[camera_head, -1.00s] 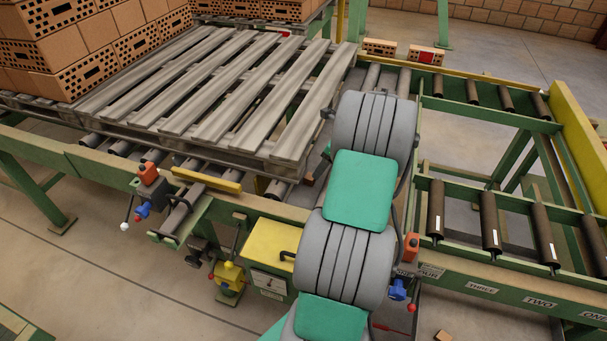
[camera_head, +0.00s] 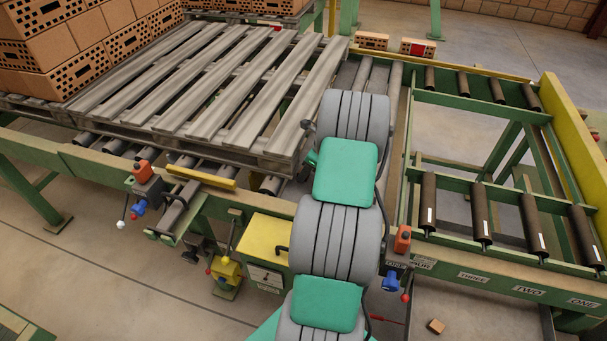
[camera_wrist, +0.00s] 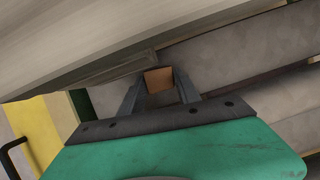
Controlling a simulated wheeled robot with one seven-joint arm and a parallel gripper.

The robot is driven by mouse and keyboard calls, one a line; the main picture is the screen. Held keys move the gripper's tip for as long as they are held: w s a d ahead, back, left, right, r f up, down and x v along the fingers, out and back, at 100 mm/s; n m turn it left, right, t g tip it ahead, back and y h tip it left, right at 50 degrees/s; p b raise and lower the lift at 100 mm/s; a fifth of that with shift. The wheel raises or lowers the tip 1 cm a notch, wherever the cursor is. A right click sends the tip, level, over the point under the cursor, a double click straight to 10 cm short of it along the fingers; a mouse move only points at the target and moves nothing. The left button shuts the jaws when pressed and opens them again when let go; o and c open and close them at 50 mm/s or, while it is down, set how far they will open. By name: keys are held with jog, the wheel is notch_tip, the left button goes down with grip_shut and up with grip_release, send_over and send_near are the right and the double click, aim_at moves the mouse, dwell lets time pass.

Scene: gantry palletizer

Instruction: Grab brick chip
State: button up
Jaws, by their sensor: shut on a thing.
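In the wrist view a small orange-brown brick chip (camera_wrist: 158,79) sits between the two grey fingers of my gripper (camera_wrist: 160,88). My gripper is shut on it. Only one face of the chip shows, close under the grey wooden slats of the pallet. In the head view my arm hides the gripper and the held chip, near the pallet's (camera_head: 225,85) right front corner. Another small brick piece (camera_head: 436,326) lies on the floor at the bottom right of the head view.
The pallet rests on a green roller conveyor, with stacked perforated bricks (camera_head: 75,75) at its left. Brown rollers (camera_head: 481,215) lie to the right of my arm. A yellow box (camera_head: 262,242) and levers with coloured knobs stand along the front rail. Open floor lies at the front left.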

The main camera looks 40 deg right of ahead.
grip_shut()
